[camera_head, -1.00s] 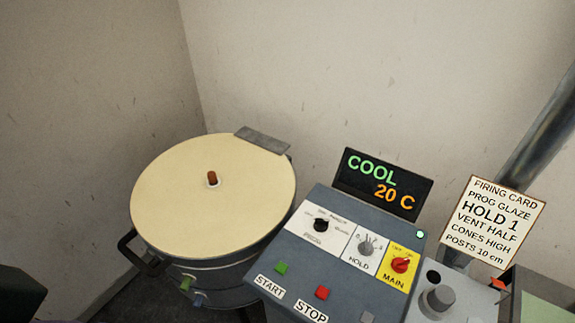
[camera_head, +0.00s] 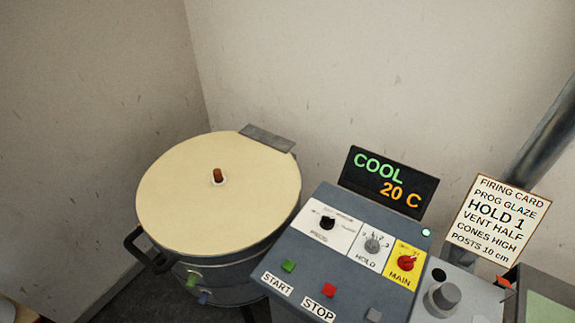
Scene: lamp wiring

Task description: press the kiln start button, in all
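The green start button (camera_head: 289,266) sits on the sloped grey control panel (camera_head: 340,262), just above a white START label (camera_head: 276,284). A red stop button (camera_head: 328,290) is to its right, above a STOP label. The display (camera_head: 388,183) reads COOL in green and 20 C in orange. A small green lamp (camera_head: 426,232) is lit below the display. The kiln (camera_head: 220,195) stands left of the panel with its cream lid closed. Neither of my grippers is in view.
The panel also carries a black program dial (camera_head: 326,223), a HOLD dial (camera_head: 372,245) and a red MAIN switch (camera_head: 405,263). A firing card (camera_head: 500,220) and a grey knob (camera_head: 446,296) are at the right. A dark handle (camera_head: 140,245) sticks out from the kiln's left side.

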